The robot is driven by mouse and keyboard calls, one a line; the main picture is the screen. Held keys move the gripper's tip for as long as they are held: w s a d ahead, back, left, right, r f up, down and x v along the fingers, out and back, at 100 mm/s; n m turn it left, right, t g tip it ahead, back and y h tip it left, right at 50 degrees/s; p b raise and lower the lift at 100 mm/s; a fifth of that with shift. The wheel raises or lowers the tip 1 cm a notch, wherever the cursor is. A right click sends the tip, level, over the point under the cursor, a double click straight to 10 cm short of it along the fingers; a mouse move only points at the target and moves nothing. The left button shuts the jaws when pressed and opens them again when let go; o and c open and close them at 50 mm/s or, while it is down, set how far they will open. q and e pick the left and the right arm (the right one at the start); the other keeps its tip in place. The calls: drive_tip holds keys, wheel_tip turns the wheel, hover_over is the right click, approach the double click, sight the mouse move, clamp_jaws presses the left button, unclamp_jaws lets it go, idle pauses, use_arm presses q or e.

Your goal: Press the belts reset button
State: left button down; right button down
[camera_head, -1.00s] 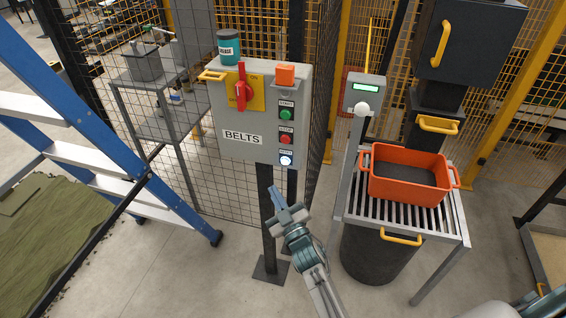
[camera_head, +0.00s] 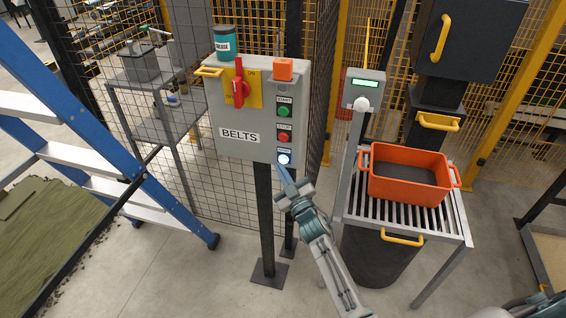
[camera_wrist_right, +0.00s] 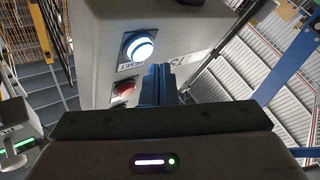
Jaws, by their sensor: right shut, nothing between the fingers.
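The grey BELTS control box (camera_head: 229,118) stands on a dark post. Its reset button (camera_head: 284,159) is the lowest of three, white and lit with a blue ring. It also shows lit in the right wrist view (camera_wrist_right: 139,46), above its RESET label. The red stop button (camera_head: 284,137) and green start button (camera_head: 285,111) are above it. My right gripper (camera_head: 281,172) is shut and empty, its blue fingertips just below the reset button. In the right wrist view the fingers (camera_wrist_right: 157,84) point at the box beside the button; whether they touch it I cannot tell. My left gripper is not in view.
A teal grease tub (camera_head: 225,43) and an orange block (camera_head: 284,69) sit on the box. A red switch handle (camera_head: 239,82) is on its front. A roller stand with an orange crate (camera_head: 408,186) is at the right. A blue ladder (camera_head: 95,125) is at the left.

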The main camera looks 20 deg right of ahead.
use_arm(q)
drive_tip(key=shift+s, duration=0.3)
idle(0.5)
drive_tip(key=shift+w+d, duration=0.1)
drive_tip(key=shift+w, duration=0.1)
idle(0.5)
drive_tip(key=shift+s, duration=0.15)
use_arm(e)
drive_tip(key=shift+w+d, duration=0.1)
idle(0.4)
drive_tip(key=shift+w+d, duration=0.1)
drive_tip(key=shift+w+d, duration=0.1)
drive_tip(key=shift+w, duration=0.1)
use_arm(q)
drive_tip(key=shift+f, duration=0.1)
use_arm(e)
drive_tip(key=shift+w+d, duration=0.25)
drive_tip(key=shift+w, duration=0.1)
idle(0.6)
drive_tip(key=shift+s+a, duration=0.1)
drive_tip(key=shift+s, duration=0.05)
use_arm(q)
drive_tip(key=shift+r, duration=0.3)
use_arm(e)
drive_tip(key=shift+s+a, duration=0.4)
drive_tip(key=shift+s, duration=0.15)
